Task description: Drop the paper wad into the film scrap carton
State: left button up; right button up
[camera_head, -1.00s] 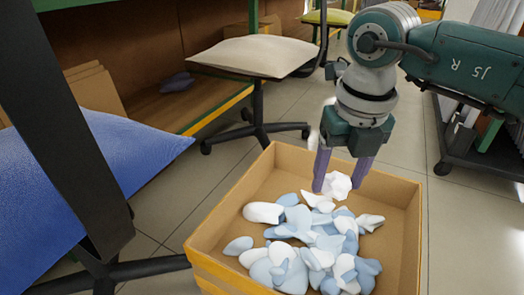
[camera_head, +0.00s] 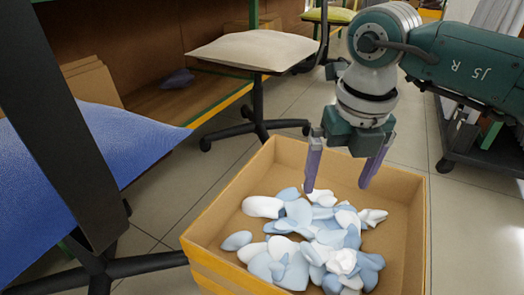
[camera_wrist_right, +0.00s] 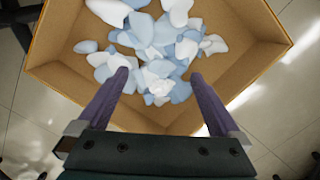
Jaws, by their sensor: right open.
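The film scrap carton (camera_head: 402,215) is an open tan cardboard box below my right gripper, holding many pale blue and white scraps. A crumpled white piece, which looks like the paper wad (camera_head: 342,262), lies on top of the scraps near the front of the pile. It also shows in the right wrist view (camera_wrist_right: 160,87), past my fingertips. My right gripper (camera_head: 336,188) is open and empty over the carton, its two purple fingers apart and pointing down. My left gripper is not in view.
A chair with a blue seat (camera_head: 110,145) stands at the left. A chair with a cream seat (camera_head: 245,52) is behind the carton. A dark cart (camera_head: 475,150) stands at the right.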

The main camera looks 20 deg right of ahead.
notch_tip(320, 180, up, 10)
jog(key=s+p, duration=0.1)
jog(key=p, duration=0.5)
jog(key=shift+a, duration=0.2)
jog(key=shift+s, duration=0.1)
